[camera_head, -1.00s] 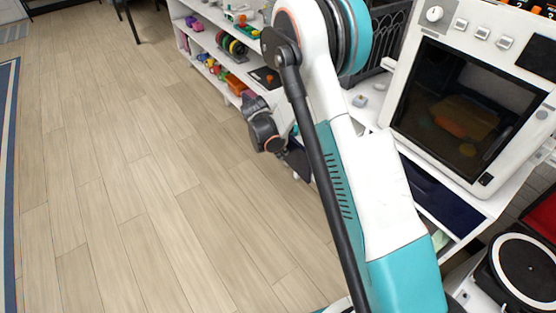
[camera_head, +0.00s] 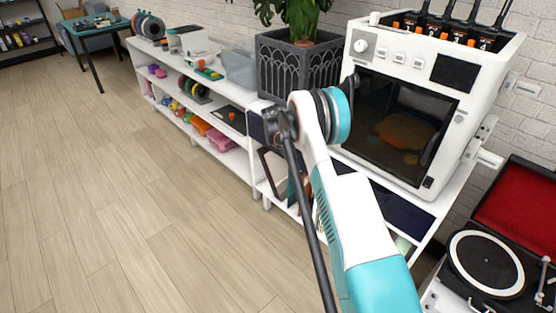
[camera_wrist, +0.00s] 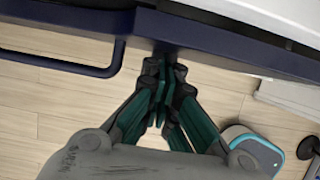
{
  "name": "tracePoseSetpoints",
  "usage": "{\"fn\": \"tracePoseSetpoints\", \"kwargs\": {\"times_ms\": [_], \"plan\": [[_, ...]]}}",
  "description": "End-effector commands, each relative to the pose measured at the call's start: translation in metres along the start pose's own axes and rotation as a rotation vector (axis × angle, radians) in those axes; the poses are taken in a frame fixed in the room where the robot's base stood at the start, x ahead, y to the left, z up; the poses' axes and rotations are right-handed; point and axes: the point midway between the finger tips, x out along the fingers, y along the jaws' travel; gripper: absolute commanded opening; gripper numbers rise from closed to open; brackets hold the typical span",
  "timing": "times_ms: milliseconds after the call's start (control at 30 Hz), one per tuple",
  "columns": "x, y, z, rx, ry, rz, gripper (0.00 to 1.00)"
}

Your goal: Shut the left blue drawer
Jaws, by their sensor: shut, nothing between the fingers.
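In the wrist view, a dark blue drawer front (camera_wrist: 225,50) runs across the top, with a dark bar handle (camera_wrist: 60,66) at the left. My gripper (camera_wrist: 162,68) is shut and empty, its fingertips at the lower edge of this front, right of the handle. I cannot tell whether they touch it. In the head view, a dark blue panel (camera_head: 257,128) shows left of my arm, below the planter, and looks like the left drawer's front. Another dark blue drawer front (camera_head: 398,208) lies under the printer. My arm hides the gripper and much of the cabinet between them.
A white 3D printer (camera_head: 405,110) and a potted plant's dark planter (camera_head: 295,68) stand on the white cabinet. A turntable (camera_head: 490,262) is at the right. White shelves (camera_head: 195,118) with several small items extend left. The wooden floor (camera_head: 130,200) is open.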

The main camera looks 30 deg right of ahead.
Motion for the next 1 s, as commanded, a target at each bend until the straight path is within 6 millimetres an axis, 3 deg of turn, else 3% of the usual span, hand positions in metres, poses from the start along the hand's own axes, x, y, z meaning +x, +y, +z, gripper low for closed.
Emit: {"fn": "tracePoseSetpoints", "kwargs": {"times_ms": [200,700,867,1000], "plan": [[0.007,-0.005,0.019,0.001,0.0,-0.001,0.0],[0.01,-0.006,0.026,0.001,-0.003,0.0,0.0],[0.008,-0.004,0.021,0.0,-0.004,0.001,0.0],[0.001,0.003,0.003,-0.002,-0.002,0.001,0.0]]}}
